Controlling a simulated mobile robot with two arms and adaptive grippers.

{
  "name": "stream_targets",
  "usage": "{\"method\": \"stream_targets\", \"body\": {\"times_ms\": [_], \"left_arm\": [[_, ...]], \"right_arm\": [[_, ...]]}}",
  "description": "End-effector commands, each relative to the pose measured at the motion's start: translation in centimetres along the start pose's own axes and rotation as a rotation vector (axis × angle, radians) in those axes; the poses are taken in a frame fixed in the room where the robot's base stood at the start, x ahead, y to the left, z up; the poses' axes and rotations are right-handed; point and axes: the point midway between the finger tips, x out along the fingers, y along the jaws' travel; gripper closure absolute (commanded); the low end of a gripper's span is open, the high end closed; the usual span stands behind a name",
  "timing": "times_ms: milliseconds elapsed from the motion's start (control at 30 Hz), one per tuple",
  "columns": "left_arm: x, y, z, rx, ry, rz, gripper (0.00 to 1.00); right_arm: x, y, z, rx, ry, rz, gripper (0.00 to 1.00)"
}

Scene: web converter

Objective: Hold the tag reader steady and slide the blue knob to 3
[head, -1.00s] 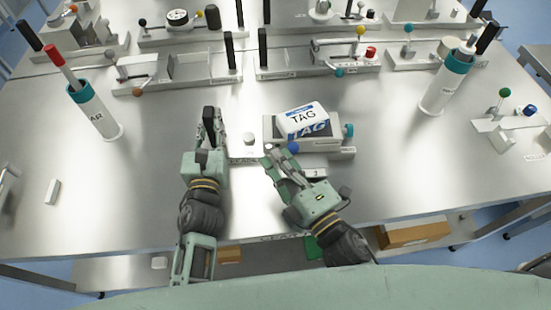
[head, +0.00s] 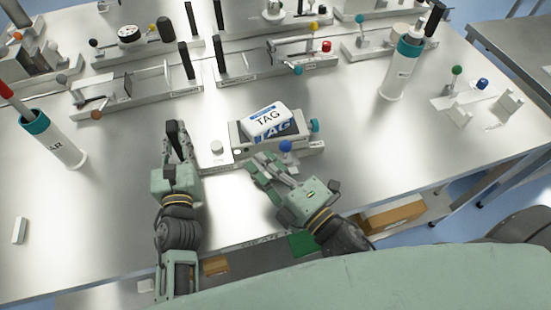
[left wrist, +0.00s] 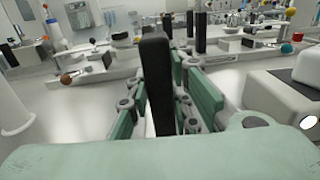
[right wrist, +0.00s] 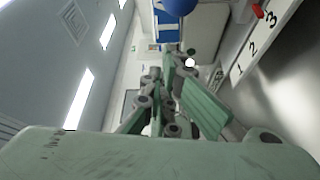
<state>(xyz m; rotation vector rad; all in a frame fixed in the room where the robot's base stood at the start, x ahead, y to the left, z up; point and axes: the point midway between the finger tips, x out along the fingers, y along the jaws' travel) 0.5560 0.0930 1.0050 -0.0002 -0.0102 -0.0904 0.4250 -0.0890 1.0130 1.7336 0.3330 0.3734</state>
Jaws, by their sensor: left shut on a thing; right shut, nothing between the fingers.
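The tag reader, a grey box (head: 238,140) with a white and blue TAG block (head: 268,122) on top, stands mid-table. A black upright handle (head: 172,137) is at its left; it also shows in the left wrist view (left wrist: 157,85). My left gripper (head: 178,152) is shut on this handle. The blue knob (head: 285,146) is on the reader's front, right of its middle. It shows at the top of the right wrist view (right wrist: 178,5), where a red pointer (right wrist: 258,12) is beside the 3 on the scale (right wrist: 253,47). My right gripper (head: 256,164) is shut and empty, left of the knob, apparently apart.
Other fixtures with levers and coloured knobs (head: 140,90) line the table behind. A teal-topped cylinder (head: 400,70) stands at right, another (head: 55,140) at left. The table front (head: 100,220) is mostly clear.

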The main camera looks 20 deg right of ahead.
Motion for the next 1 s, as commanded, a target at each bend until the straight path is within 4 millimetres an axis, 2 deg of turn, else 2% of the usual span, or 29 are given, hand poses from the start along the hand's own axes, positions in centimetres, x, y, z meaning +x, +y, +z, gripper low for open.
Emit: {"method": "stream_targets", "body": {"times_ms": [33, 100, 300, 500, 700, 1000], "left_arm": [[-0.2, 0.1, -1.2, 0.003, 0.024, 0.004, 1.00], [-0.2, 0.1, -1.2, 0.003, 0.024, 0.004, 1.00], [-0.2, 0.1, -1.2, 0.003, 0.024, 0.004, 1.00], [-0.3, 0.0, -1.2, 0.003, 0.024, 0.004, 1.00], [-0.3, 0.0, -1.2, 0.003, 0.024, 0.004, 1.00], [-0.2, 0.0, -0.8, 0.002, 0.024, 0.003, 1.00]], "right_arm": [[0.4, 0.1, -1.3, 0.005, 0.002, 0.004, 1.00], [-1.6, -0.2, -0.8, 0.004, -0.002, -0.004, 1.00], [-5.7, -0.1, -0.9, 0.003, 0.000, -0.003, 1.00], [-8.6, -0.1, -0.9, 0.002, 0.002, 0.000, 1.00], [-9.7, 0.0, -0.9, 0.000, 0.003, 0.002, 1.00], [-9.7, 0.4, -1.0, 0.000, 0.004, 0.003, 1.00]]}}
